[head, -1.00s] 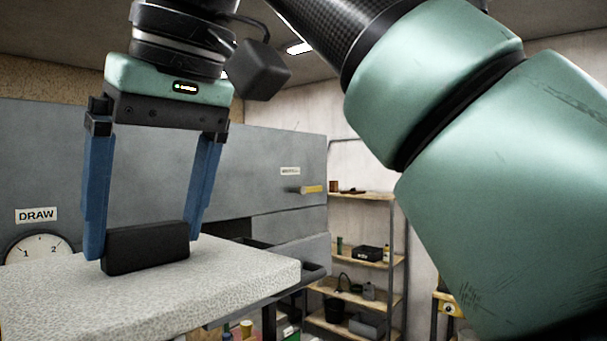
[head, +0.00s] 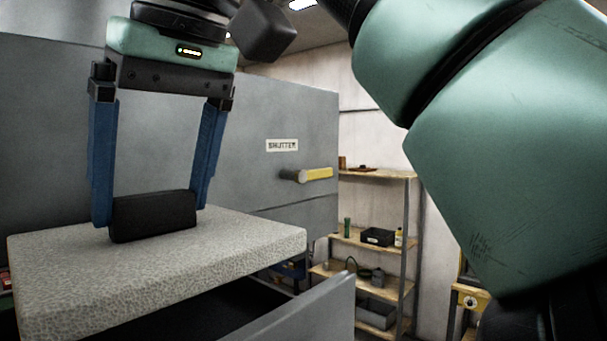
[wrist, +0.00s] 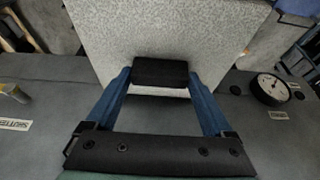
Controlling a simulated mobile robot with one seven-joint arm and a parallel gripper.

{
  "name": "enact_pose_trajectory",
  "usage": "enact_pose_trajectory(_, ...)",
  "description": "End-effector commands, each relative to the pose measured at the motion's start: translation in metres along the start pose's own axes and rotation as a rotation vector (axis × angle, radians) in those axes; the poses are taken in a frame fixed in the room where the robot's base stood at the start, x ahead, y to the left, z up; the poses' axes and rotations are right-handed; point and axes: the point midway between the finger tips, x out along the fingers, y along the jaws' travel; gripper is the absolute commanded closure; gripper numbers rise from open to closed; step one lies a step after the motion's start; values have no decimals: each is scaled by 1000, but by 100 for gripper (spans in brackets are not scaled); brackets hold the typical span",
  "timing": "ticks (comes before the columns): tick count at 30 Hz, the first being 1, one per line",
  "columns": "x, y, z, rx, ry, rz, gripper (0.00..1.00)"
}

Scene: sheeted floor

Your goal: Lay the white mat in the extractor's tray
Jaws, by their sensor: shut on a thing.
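The white mat (head: 170,270) is a thick, speckled pale slab with a black block-shaped handle (head: 155,216) on top. My gripper (head: 150,214) is shut on this handle, one blue finger at each end. The mat is held roughly level. In the wrist view the mat (wrist: 115,25) fills the upper middle, and my gripper (wrist: 160,76) grips the handle (wrist: 160,72). The extractor's tray (head: 318,318) is a grey open drawer at the bottom of the head view, with a dark inside. The mat is above it and hides much of it.
The extractor's grey body (head: 265,110) stands behind the mat, with a SHUTTER label (head: 282,145) and a yellow-ended handle (head: 315,174) sticking out. A round gauge (wrist: 270,88) shows in the wrist view. Wooden shelves (head: 375,250) stand at the right.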

Motion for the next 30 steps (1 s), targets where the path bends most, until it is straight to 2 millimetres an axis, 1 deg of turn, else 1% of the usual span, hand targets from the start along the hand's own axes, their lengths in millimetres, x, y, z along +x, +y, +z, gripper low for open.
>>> enact_pose_trajectory(12, 0, 0, 2, 0, 1, 0, 100)
enact_pose_trajectory(17, 12, 0, 7, 0, 0, -2, 100)
enact_pose_trajectory(30, 53, 0, 24, 0, 1, -1, 100)
